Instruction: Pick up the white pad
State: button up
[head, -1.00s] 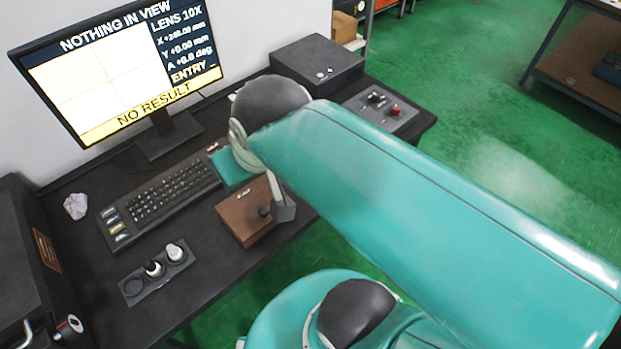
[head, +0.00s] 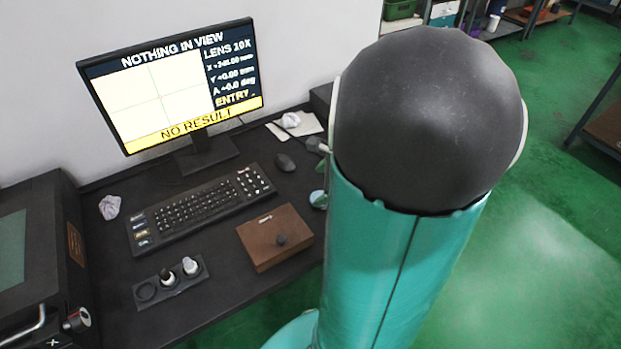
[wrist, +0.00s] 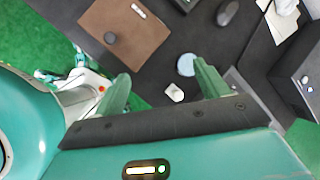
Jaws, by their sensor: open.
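A small white block-like piece (wrist: 175,94) lies on the dark desk in the wrist view, beside a pale blue round piece (wrist: 187,65). It may be the white pad; a flat off-white sheet (wrist: 281,24) with crumpled paper on it also lies at upper right. In the head view this sheet (head: 305,124) is behind the mouse. My gripper (wrist: 163,76) is open and empty, its teal fingers wide apart. In the wrist view the white piece shows between the fingers, nearer the right one; I cannot tell the height. In the head view my arm hides most of that area.
A brown box (head: 275,236) with a dark knob stands near the desk's front edge. A dark box (wrist: 300,75) stands at right in the wrist view.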

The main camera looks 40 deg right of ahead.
jog(key=s+d+f+m+h, duration=0.1)
jog(key=s+d+f+m, duration=0.65)
jog(key=d+m, duration=0.2)
jog(key=shift+h, duration=0.3)
jog(key=x, duration=0.8)
jog(key=shift+w+d+f, duration=0.15)
jog(key=shift+w+f, duration=0.05)
jog(key=shift+f, duration=0.05)
jog(key=shift+x, duration=2.75)
jog(key=shift+s+a, duration=0.1)
jog(key=shift+a, duration=0.1)
jog(key=shift+c, duration=0.2)
jog(key=c, duration=1)
